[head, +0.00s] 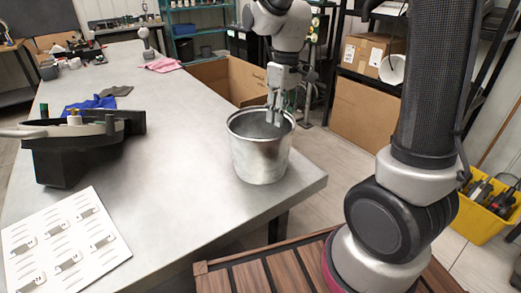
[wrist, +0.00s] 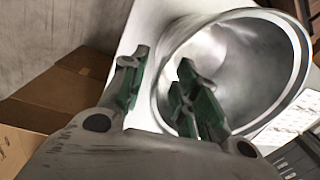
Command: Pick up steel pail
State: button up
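The steel pail (head: 259,158) is a shiny grey, open-topped bucket standing upright near the right corner of the grey table. My gripper (head: 275,117) points down at the pail's far rim, with its fingers overlapping the opening. In the wrist view the pail (wrist: 285,95) fills the upper right. There my gripper (wrist: 159,75) is open, with a clear gap between its green-padded fingers. The right finger overlaps the pail's mouth and the left finger shows outside the rim. I cannot tell whether either finger touches the metal.
A black machine (head: 70,150) and a white plate with metal clips (head: 62,245) occupy the left of the table (head: 190,120). The tabletop around the pail is clear. Cardboard boxes (head: 362,118) stand behind, and a yellow bin (head: 480,218) with tools sits at right.

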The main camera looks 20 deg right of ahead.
notch_tip(320, 180, down, 2)
jog(key=shift+f, duration=0.1)
jog(key=shift+c, duration=0.5)
grip_shut()
